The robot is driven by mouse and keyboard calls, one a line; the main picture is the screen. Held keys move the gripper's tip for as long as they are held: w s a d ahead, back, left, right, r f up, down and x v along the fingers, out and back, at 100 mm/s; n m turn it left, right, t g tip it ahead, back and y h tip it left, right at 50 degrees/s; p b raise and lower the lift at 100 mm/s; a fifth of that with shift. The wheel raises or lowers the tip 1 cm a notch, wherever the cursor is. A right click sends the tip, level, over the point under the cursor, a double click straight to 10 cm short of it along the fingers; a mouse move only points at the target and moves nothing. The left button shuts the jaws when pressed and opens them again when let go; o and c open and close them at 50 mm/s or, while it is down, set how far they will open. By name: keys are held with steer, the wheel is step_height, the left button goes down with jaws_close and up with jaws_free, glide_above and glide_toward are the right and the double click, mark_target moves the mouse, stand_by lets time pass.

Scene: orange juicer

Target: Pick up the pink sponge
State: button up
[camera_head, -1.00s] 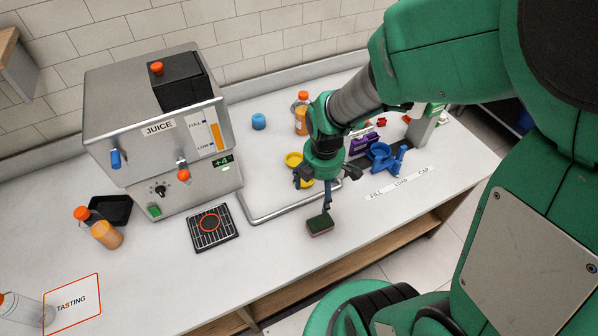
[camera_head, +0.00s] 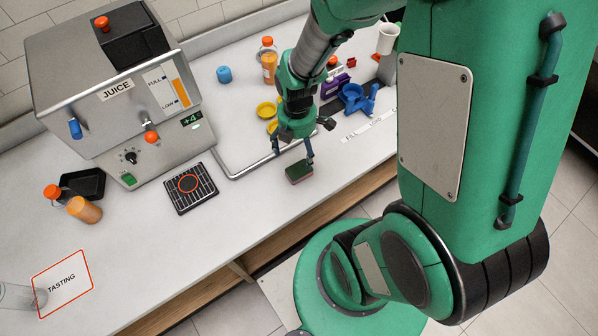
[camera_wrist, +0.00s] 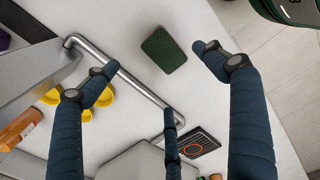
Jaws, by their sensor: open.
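The sponge (camera_head: 299,172) lies on the white counter near its front edge. Its top is dark green and a pink side shows below. My gripper (camera_head: 292,154) is open and empty just above and behind the sponge, with one fingertip close to its back edge. I cannot tell if they touch. In the wrist view the sponge (camera_wrist: 163,50) shows its green face between the spread dark blue fingers of my gripper (camera_wrist: 154,62), nearer the right fingertip.
A metal rail (camera_head: 240,174) on the counter runs close to the gripper. Yellow caps (camera_head: 266,109), a blue part (camera_head: 356,98) and an orange bottle (camera_head: 268,64) stand behind. The juicer (camera_head: 125,100) and black grid (camera_head: 190,187) are left.

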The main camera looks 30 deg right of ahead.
mark_target(297, 167)
step_height(297, 167, down, 6)
steer(key=shift+r+b, duration=0.1)
steer(key=shift+b, duration=0.55)
steer(key=shift+a+f+b, duration=0.1)
steer(key=shift+f+b, duration=0.95)
steer(key=shift+f, duration=1.6)
steer(key=c, duration=0.8)
